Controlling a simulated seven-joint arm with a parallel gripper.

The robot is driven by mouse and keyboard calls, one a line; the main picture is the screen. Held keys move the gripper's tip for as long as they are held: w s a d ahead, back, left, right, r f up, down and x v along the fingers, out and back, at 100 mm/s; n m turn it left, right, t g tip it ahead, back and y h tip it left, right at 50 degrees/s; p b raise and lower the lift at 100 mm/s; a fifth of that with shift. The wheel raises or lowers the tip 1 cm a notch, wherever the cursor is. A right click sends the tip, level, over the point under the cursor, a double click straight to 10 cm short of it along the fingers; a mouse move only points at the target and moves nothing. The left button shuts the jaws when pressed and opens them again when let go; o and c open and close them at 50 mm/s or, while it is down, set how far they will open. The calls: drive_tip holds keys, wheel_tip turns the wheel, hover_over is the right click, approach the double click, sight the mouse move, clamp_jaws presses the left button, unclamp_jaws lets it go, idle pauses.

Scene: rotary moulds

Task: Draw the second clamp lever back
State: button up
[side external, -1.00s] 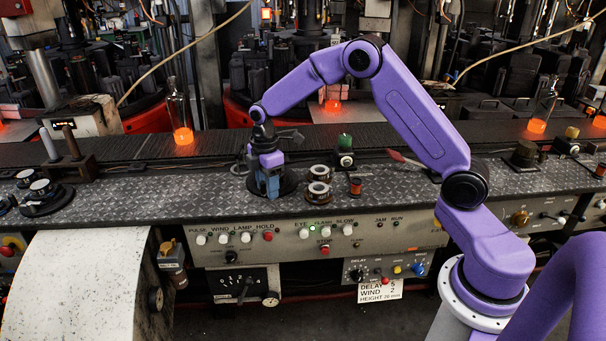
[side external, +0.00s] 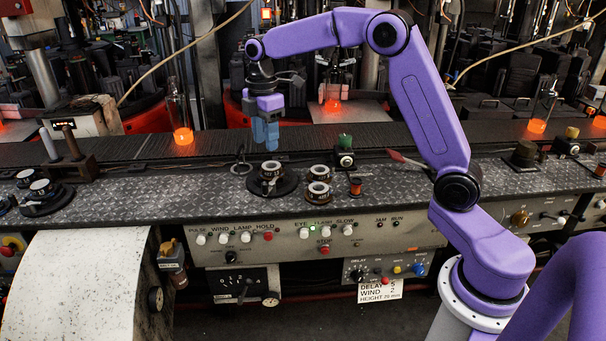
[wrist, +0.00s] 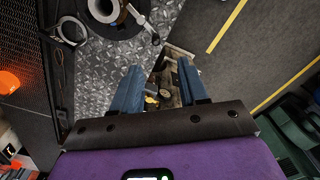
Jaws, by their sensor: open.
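My gripper (side external: 265,148) hangs with its blue fingers down, above and behind a round dark base with white-ringed cups (side external: 271,170). Its fingers stand apart with nothing between them in the wrist view (wrist: 157,72). A grey upright handle (side external: 48,145) and a brown upright handle (side external: 72,142) rise from a dark block at the left, well away from my gripper. A small lever with a red end (side external: 395,156) lies to the right. I cannot tell which of these is the second clamp lever.
A glowing bottle (side external: 180,118) stands on the dark conveyor (side external: 120,148). The shelf's left middle is clear.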

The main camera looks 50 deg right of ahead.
drive_tip(key=s+a, duration=0.4)
drive_tip(key=s, duration=0.5)
drive_tip(key=s+a+r, duration=0.1)
drive_tip(key=s+a, duration=0.4)
drive_tip(key=s, duration=0.4)
drive_tip(key=shift+s+m, duration=0.4)
drive_tip(key=shift+r, duration=0.1)
